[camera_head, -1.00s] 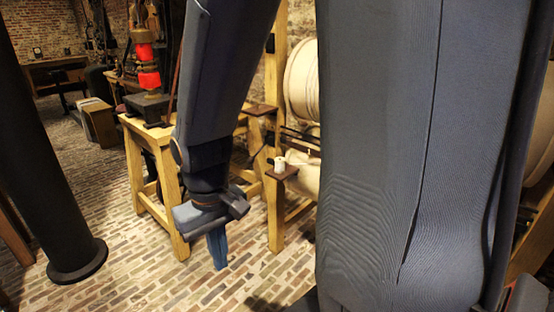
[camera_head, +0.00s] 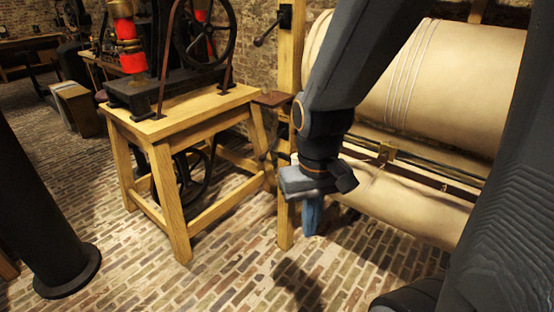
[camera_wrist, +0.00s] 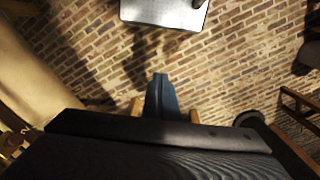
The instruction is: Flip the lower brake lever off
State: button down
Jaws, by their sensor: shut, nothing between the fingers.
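A dark lever with a knobbed end (camera_head: 265,36) sticks out from a black block high on the wooden post (camera_head: 290,70) of the roller frame. Lower on the same post, a similar small dark lever (camera_head: 268,156) shows partly, just left of my wrist; its exact setting is hard to make out. My gripper (camera_head: 312,218) points down with its blue fingers together and empty, in front of the post's lower part and the lower roll. In the wrist view the shut fingers (camera_wrist: 160,95) point over the brick floor, and no lever can be made out.
Big cream rolls, an upper (camera_head: 450,85) and a lower (camera_head: 405,200), fill the right side. A small brown plate (camera_head: 272,98) juts from the post. A wooden stand (camera_head: 170,190) with a wheeled machine is left. Brick floor (camera_head: 235,270) in front is clear.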

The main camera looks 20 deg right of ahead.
jog(key=w+d+f+m+t+y+b, duration=0.1)
jog(key=w+f+m+t+b, duration=0.3)
jog(key=w, duration=0.8)
jog(key=w+d+f+m+t+b, duration=0.2)
jog(key=w+f+m+t+b, duration=0.2)
jog(key=w+m+t+b, duration=0.2)
jog(key=w+d+f+m+t+y+b, duration=0.1)
jog(key=w+f+m+t+b, duration=0.4)
jog(key=w, duration=1.4)
jog(key=d+m+b, duration=0.1)
jog(key=m+b, duration=0.2)
jog(key=m, duration=0.3)
jog(key=shift+d+y, duration=0.2)
jog(key=shift+y, duration=0.1)
jog(key=shift+w, duration=0.1)
